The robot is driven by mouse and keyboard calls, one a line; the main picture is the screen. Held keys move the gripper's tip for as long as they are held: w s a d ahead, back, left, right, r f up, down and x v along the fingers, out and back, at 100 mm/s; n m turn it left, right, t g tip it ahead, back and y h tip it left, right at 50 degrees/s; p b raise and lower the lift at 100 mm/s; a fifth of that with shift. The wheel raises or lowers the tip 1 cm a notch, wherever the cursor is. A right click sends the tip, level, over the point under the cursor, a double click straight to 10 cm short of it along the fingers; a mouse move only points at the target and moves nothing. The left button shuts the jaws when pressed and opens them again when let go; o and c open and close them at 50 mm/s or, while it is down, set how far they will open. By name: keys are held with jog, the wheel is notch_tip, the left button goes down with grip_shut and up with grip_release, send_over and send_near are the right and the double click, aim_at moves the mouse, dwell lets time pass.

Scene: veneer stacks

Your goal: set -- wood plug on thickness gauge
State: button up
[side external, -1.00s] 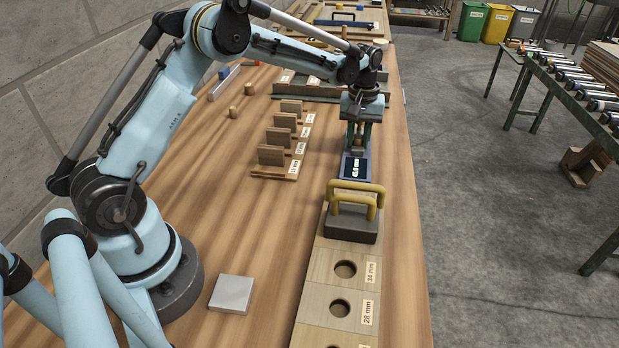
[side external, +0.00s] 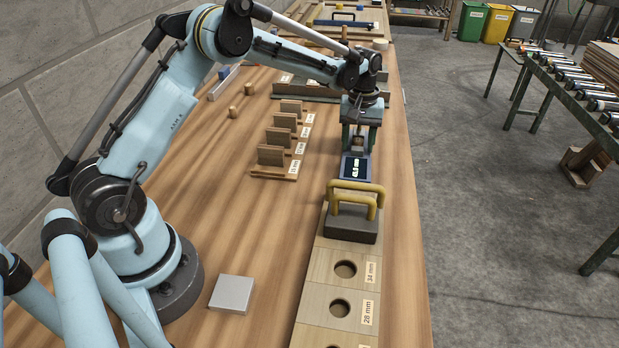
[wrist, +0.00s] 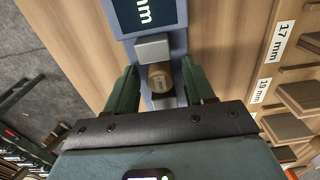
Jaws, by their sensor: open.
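The wood plug (wrist: 160,76) sits on the thickness gauge (wrist: 179,45), between the gauge's two grey blocks in the wrist view. In the side view the gauge's dark display (side external: 356,168) shows a lit reading in mm. My gripper (wrist: 160,86) is open, with one green finger on each side of the plug and a gap to it on both sides. In the side view my gripper (side external: 360,142) is low over the far end of the gauge, and its fingers partly hide the plug.
A dark block with yellow handles (side external: 352,222) stands just in front of the gauge. A board with round holes (side external: 322,268) lies nearer. Wooden plates in labelled slots (side external: 273,176) stand to the left. A grey square block (side external: 232,294) lies near my base, with bare table around it.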

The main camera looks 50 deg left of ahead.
aim_at(358, 140)
notch_tip(358, 140, up, 12)
jog(key=s+d+r+m+t, duration=0.2)
jog(key=s+d+r+m, duration=0.1)
jog(key=s+r, duration=0.25)
jog(key=s+d+f+m+t, duration=0.2)
jog(key=s+m, duration=0.1)
jog(key=s, duration=0.5)
jog(key=s+d+f+m+t, duration=0.2)
jog(key=s+f+m+t, duration=0.1)
jog(key=s, duration=0.6)
jog(key=shift+d+f, duration=0.2)
jog(key=shift+d, duration=0.1)
